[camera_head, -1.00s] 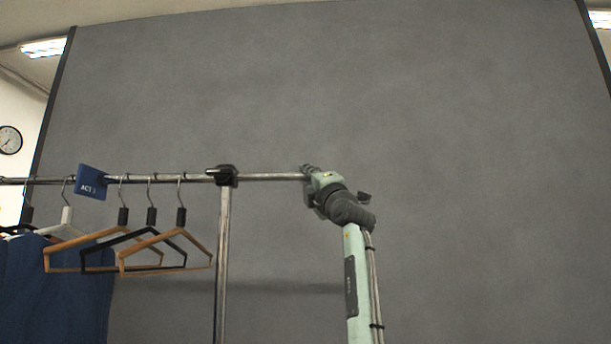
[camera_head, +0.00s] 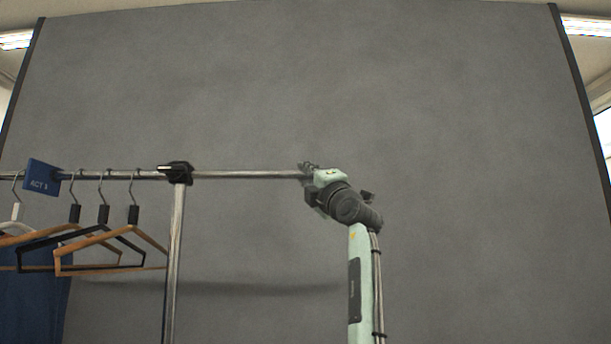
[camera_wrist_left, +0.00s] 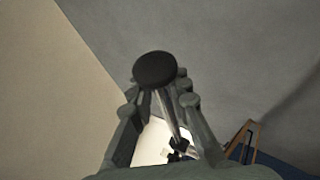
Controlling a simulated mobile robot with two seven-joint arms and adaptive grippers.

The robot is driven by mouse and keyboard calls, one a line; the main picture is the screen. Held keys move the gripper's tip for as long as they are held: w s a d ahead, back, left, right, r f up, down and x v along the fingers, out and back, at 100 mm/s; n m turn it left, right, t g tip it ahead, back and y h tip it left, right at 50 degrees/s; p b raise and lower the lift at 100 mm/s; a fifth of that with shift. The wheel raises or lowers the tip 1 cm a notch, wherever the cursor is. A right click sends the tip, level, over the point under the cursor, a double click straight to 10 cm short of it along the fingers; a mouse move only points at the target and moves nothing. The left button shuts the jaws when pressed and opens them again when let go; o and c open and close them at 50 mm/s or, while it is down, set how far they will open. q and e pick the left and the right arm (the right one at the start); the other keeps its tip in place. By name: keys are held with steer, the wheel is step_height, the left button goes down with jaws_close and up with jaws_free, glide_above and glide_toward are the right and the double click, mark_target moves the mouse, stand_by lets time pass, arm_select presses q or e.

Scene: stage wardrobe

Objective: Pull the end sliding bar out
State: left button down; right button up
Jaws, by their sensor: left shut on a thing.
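The end sliding bar (camera_head: 245,174) is a thin metal bar that runs level to the right out of a black clamp joint (camera_head: 176,172) on top of the rack's upright. My left gripper (camera_head: 308,173) is shut on the bar's right end. In the left wrist view, a round black end cap (camera_wrist_left: 155,69) tips the bar, and the fingers of my left gripper (camera_wrist_left: 160,110) are around the bar just behind the cap. My right gripper is in neither view.
The rack's main rail (camera_head: 90,175) carries a blue "ACT" tag (camera_head: 42,177), wooden hangers (camera_head: 112,250) and blue clothing (camera_head: 35,300) on the left. A metal upright (camera_head: 174,260) stands below the joint. A grey backdrop (camera_head: 450,120) fills the back; the space on the right looks clear.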

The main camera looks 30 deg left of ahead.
arm_select(q)
steer(key=shift+w+d, duration=0.15)
steer(key=shift+d, duration=0.1)
steer(key=c, duration=1.4)
jaws_free()
steer(key=shift+c, duration=0.2)
steer(key=shift+d+f, duration=0.1)
steer(key=shift+f, duration=0.05)
steer(key=shift+w+d+f, duration=0.1)
steer(key=shift+d, duration=0.05)
steer(key=s+v, duration=0.1)
steer(key=v, duration=1)
steer(key=shift+s, duration=0.1)
